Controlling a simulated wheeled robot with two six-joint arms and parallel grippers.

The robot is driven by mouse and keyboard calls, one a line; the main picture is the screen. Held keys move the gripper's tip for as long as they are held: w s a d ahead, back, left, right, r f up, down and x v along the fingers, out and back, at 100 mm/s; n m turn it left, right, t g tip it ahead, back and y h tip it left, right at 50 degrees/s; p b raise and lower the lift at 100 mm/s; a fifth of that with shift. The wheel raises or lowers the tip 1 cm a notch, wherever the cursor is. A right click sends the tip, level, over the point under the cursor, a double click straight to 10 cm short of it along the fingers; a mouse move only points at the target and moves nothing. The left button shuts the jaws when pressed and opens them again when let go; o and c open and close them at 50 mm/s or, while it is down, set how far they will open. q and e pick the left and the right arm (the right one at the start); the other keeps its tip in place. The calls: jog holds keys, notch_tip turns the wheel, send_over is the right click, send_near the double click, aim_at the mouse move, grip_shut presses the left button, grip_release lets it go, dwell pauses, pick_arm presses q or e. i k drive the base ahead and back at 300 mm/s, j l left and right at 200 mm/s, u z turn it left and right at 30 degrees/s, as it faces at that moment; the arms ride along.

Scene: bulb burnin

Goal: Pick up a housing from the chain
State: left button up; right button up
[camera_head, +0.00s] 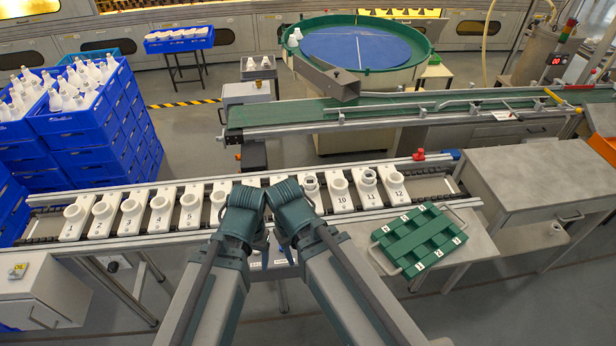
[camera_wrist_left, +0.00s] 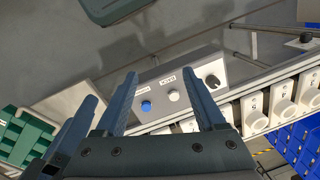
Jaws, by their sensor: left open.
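The chain (camera_head: 42,228) runs across the head view with a row of white plates numbered 1 to 12. White round housings stand upright on the plates, such as the housing on plate 1 (camera_head: 74,212) and the housing on plate 10 (camera_head: 340,185). The housing on plate 11 (camera_head: 369,177) shows a darker opening. My left gripper (camera_head: 258,240) is at the middle of the chain and hides some plates. In the left wrist view its fingers (camera_wrist_left: 158,76) are apart and empty, with several housings (camera_wrist_left: 282,108) to the right. My right gripper (camera_head: 288,235) is beside it; its jaws are unclear.
A green tray (camera_head: 420,238) lies right of the arms on a table. A control box (camera_wrist_left: 170,92) with buttons and a knob is below the chain. Blue crates (camera_head: 75,124) with white bottles stand at left; a green conveyor (camera_head: 440,113) runs behind.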

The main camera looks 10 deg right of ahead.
aim_at(310, 182)
jog(key=z, duration=1.4)
jog(key=k+j+z, duration=0.3)
jog(key=j, duration=0.2)
